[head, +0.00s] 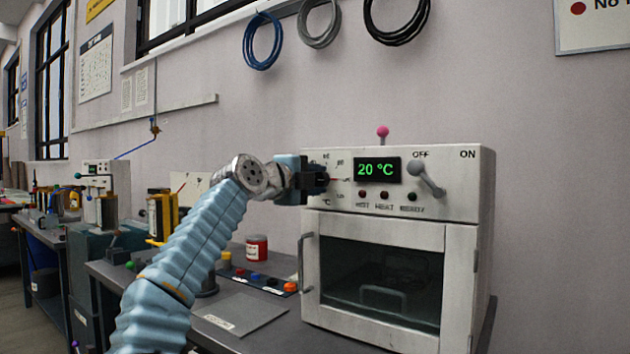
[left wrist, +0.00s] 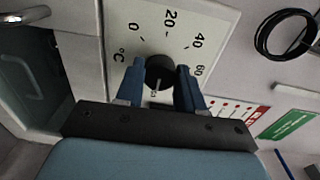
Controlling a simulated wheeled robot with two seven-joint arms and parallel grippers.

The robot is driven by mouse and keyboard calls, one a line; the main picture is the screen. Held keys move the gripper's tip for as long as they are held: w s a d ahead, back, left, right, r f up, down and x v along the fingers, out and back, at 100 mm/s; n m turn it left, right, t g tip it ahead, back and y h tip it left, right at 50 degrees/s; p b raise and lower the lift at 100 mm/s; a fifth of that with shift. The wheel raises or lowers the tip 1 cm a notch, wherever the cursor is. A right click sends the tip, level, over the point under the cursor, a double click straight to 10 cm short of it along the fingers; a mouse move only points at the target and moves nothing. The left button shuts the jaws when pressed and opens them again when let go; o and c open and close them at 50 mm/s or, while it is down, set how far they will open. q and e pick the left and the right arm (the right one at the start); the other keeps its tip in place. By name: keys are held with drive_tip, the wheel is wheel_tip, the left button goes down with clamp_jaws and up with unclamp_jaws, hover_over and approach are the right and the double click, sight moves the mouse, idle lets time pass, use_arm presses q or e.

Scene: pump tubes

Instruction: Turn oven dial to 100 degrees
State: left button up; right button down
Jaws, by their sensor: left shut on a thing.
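The white oven (head: 460,210) stands on the bench at the right in the head view. Its green display (head: 379,169) reads 20 °C. The lever (head: 427,178) at its upper right has its upper end towards OFF. My left gripper (head: 322,178) is at the dial on the left of the oven's front panel and hides most of it. In the left wrist view the black dial knob (left wrist: 159,72) sits between the two blue fingers of my left gripper (left wrist: 158,80), which is shut on it. Scale marks 0, 20, 40 and 60 show around it. My right gripper is not in view.
The oven door (head: 380,275) with its window is closed below the panel; its handle (head: 304,262) sticks out at the left. A red jar (head: 257,249) and a strip of coloured knobs (head: 262,281) lie left of the oven. Coiled cables (head: 262,42) hang on the wall above.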

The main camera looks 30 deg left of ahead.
use_arm(q)
drive_tip(key=shift+f, duration=0.2)
drive_tip(key=o, duration=1)
drive_tip(key=shift+r, duration=0.15)
drive_tip(key=shift+o, duration=0.2)
drive_tip(key=shift+s+b, duration=0.3)
drive_tip(key=shift+s, duration=0.1)
drive_tip(key=s+a+b, duration=0.1)
drive_tip(key=s+b, duration=0.4)
drive_tip(key=s, duration=0.8)
drive_tip(key=shift+a+r, duration=0.15)
drive_tip(key=shift+a, duration=0.05)
